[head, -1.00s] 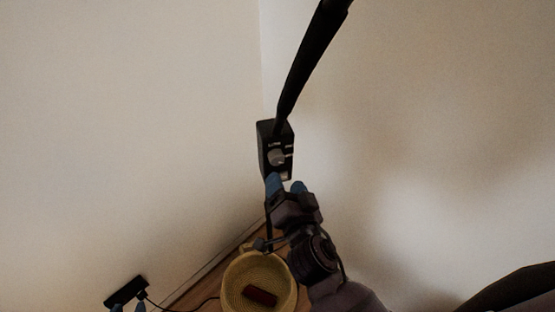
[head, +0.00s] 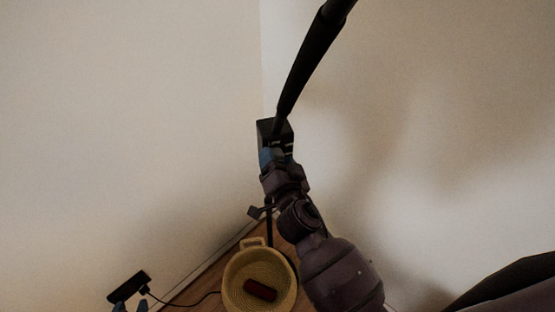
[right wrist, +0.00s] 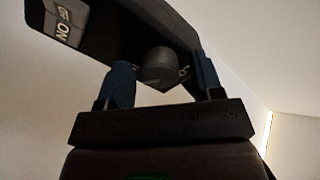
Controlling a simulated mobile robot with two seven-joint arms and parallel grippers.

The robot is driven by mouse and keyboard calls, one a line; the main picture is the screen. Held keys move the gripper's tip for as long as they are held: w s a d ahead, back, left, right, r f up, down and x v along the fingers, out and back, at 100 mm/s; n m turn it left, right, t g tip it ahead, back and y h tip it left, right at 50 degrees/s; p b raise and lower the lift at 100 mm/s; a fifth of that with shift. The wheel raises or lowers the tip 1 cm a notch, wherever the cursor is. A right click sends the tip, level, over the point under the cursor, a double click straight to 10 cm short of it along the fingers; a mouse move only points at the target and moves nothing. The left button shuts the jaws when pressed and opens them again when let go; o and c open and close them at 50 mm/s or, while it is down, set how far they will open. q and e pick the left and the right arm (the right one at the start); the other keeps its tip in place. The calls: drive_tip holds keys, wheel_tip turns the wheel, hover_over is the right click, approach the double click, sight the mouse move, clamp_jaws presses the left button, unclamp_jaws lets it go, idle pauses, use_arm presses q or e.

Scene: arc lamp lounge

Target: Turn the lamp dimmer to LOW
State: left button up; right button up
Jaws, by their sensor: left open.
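The lamp dimmer is a black box (head: 267,133) on the lamp pole; it also shows at the top of the right wrist view (right wrist: 110,35). Its round dark grey knob (right wrist: 160,68) is visible in the right wrist view but hidden by my gripper in the head view. My right gripper (right wrist: 160,85) is open, one blue finger on each side of the knob, with gaps showing; it covers the box's lower front in the head view. The dial setting cannot be read. My left gripper (head: 131,305) is open at the bottom left edge, its blue fingertips just below a black power strip.
The black lamp pole (head: 308,60) rises from the dimmer to the upper right. A woven basket (head: 232,290) holding a dark red object (head: 260,290) stands on the wood floor below. The power strip (head: 128,288) lies by the left wall with a cord. Pale walls meet behind the lamp.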

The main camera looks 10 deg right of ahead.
drive_tip(key=c, duration=0.8)
drive_tip(key=shift+n, duration=0.4)
drive_tip(key=n+b, duration=0.1)
drive_tip(key=n, duration=0.2)
drive_tip(key=shift+n, duration=0.4)
drive_tip(key=n, duration=0.5)
drive_tip(key=shift+n, duration=0.3)
drive_tip(key=n, duration=0.3)
drive_tip(key=shift+n+p, duration=0.3)
drive_tip(key=shift+p, duration=0.1)
drive_tip(key=n, duration=0.3)
drive_tip(key=shift+n, duration=0.4)
drive_tip(key=n+p, duration=0.1)
drive_tip(key=n, duration=0.5)
drive_tip(key=shift+d+n+y+p, duration=0.1)
drive_tip(key=shift+n+y+p, duration=0.2)
